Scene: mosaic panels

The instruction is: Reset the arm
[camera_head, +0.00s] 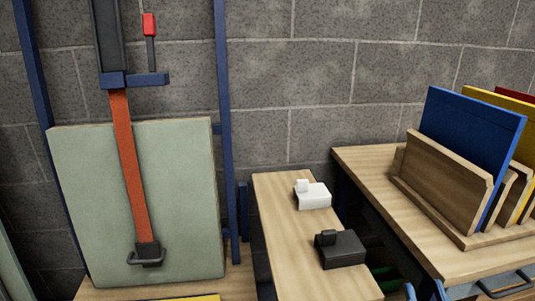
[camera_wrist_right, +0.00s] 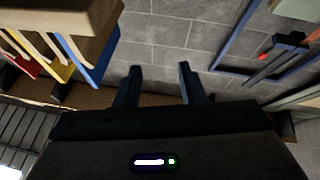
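My right gripper (camera_wrist_right: 157,84) shows in the right wrist view. Its two dark fingers stand well apart with nothing between them but grey wall behind. It touches nothing that I can see. In the head view I cannot clearly make out either gripper. My left gripper shows in neither view. A blue frame with an orange strap (camera_head: 128,165) stands at the left of the head view. The strap hangs down over a pale green panel (camera_head: 75,200) and ends in a dark handle (camera_head: 147,254). A red-tipped lever (camera_head: 149,26) sits at the frame's top.
A narrow wooden table (camera_head: 282,230) bears a white block-like device (camera_head: 313,196) and a black one (camera_head: 342,250). At right, a wooden rack (camera_head: 440,180) holds a blue panel (camera_head: 465,130), a yellow panel (camera_head: 500,98) and a red one. A block wall closes the back.

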